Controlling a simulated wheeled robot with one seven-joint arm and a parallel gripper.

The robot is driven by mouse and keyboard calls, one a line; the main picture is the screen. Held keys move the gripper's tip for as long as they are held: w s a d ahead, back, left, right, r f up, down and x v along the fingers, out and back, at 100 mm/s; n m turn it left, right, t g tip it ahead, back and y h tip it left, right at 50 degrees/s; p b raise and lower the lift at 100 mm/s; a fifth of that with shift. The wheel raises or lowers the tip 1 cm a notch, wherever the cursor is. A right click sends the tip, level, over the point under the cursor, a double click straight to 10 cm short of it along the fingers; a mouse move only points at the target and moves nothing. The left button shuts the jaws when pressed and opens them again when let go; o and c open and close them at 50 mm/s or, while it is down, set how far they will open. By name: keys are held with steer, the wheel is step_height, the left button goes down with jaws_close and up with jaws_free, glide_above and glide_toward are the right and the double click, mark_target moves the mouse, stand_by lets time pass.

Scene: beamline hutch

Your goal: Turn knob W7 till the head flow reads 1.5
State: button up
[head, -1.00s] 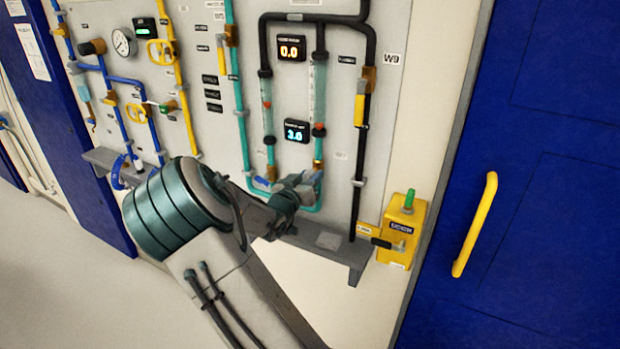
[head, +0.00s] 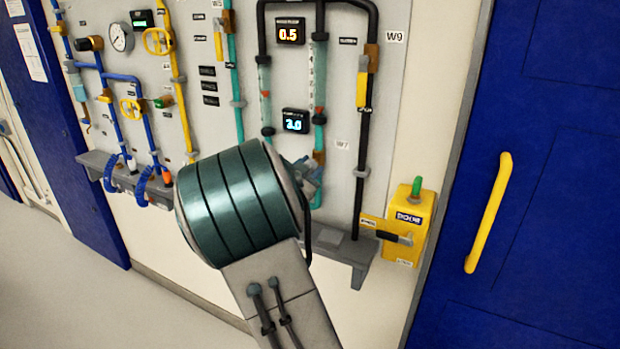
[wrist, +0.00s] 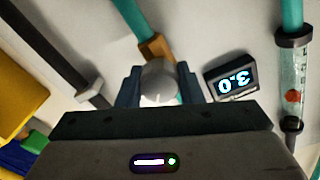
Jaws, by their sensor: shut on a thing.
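A round grey knob (wrist: 158,80) sits between the two fingers of my gripper (wrist: 159,86) in the wrist view, and the gripper is shut on it. A W7 label (head: 342,144) shows on the panel just above and right of that spot in the head view. My arm hides the knob and most of the gripper there. The upper display (head: 290,31) reads 0.5. The lower display (head: 295,121) reads 3.0 and also shows upside down in the wrist view (wrist: 231,82). The small captions on both displays are too blurred to read.
Two flow tubes with red floats stand beside the displays, the right one (head: 318,80) nearer the W9 label (head: 395,37). A grey ledge (head: 338,244) runs below. A yellow box (head: 405,215) with a green knob and a blue door (head: 545,170) are to the right.

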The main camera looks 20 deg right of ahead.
steer(key=shift+m+b, duration=0.5)
steer(key=shift+a, duration=0.1)
steer(key=o, duration=1)
steer(key=shift+c, duration=0.2)
steer(key=b+v, duration=0.1)
steer(key=v, duration=1.2)
steer(key=shift+s+a, duration=0.2)
steer(key=shift+a, duration=0.1)
steer(key=shift+w, duration=0.1)
